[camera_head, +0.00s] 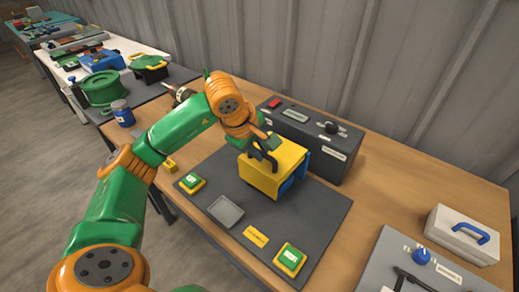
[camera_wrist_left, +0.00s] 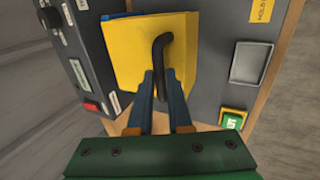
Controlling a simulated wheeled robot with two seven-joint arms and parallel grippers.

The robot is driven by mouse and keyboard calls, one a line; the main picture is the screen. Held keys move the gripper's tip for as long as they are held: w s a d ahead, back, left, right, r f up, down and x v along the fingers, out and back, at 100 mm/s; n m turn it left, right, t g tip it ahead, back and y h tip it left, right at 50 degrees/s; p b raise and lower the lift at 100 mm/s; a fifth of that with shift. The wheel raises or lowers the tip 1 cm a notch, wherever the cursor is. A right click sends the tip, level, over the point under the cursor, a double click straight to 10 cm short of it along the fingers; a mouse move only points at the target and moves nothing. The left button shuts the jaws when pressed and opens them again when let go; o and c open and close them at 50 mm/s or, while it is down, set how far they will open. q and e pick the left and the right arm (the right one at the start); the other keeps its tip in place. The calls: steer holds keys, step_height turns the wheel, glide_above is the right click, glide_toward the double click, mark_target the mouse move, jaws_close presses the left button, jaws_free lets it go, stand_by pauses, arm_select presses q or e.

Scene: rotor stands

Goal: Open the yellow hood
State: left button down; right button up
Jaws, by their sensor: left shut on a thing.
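The yellow hood (camera_head: 263,178) sits on a dark grey mat in the head view, with a blue part (camera_head: 294,181) showing at its right side. The hood (camera_wrist_left: 130,50) also fills the upper middle of the left wrist view. A black bent handle (camera_wrist_left: 162,45) stands on it. My left gripper (camera_head: 264,152) is at the hood's handle. In the wrist view the fingers of my left gripper (camera_wrist_left: 162,77) are closed around the lower end of the handle. How far the hood stands open I cannot tell. My right gripper is not in view.
The mat (camera_head: 315,220) also carries a grey tray (camera_head: 225,211) and two green-yellow buttons (camera_head: 191,182) (camera_head: 290,259). A dark control box (camera_head: 318,141) stands close behind the hood. A white case (camera_head: 462,234) stands at the right. Bare wooden table lies between.

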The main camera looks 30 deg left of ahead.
arm_select(q)
steer(key=r+p, duration=0.1)
steer(key=w+r+p, duration=0.1)
steer(key=r, duration=0.1)
steer(key=shift+p, duration=0.35)
steer(key=shift+f, duration=0.25)
steer(key=w+r+p, duration=0.1)
steer(key=r+p, duration=0.1)
steer(key=w+r+p, duration=0.1)
steer(key=w+p, duration=0.1)
steer(key=shift+w+d+r+p, duration=0.2)
steer(key=shift+w+r+p, duration=0.05)
steer(key=shift+r+p, duration=0.1)
steer(key=shift+r, duration=0.1)
